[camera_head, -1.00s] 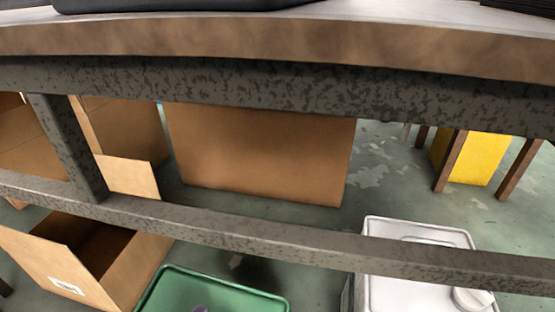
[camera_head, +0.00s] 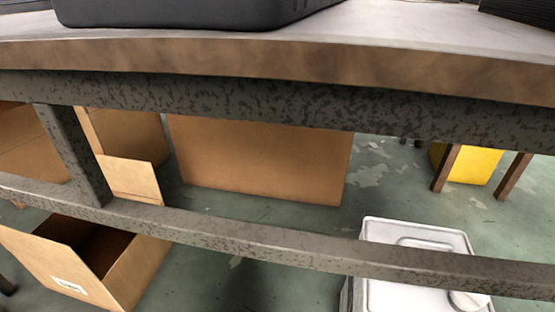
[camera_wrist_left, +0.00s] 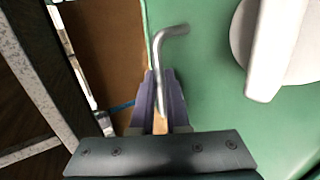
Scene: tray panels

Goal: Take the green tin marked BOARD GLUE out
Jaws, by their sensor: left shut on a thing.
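The green tin (camera_wrist_left: 210,95) fills much of the left wrist view, its plain green top close below the gripper. No BOARD GLUE lettering shows. A white round cap with a raised bar (camera_wrist_left: 275,45) sits on it at the upper right. A bent grey metal handle (camera_wrist_left: 172,32) stands at the tin's top. My left gripper (camera_wrist_left: 160,88), with purple fingers, is shut on this handle. In the head view neither the tin nor the left gripper shows. My right gripper is in no view.
A speckled metal bar (camera_head: 250,239) crosses under the tabletop (camera_head: 300,62). Below stand an open cardboard box (camera_head: 125,275), a large closed-looking carton (camera_head: 260,160) and a white canister (camera_head: 415,290). A dark case (camera_head: 190,12) lies on top. Green floor is bare between box and canister.

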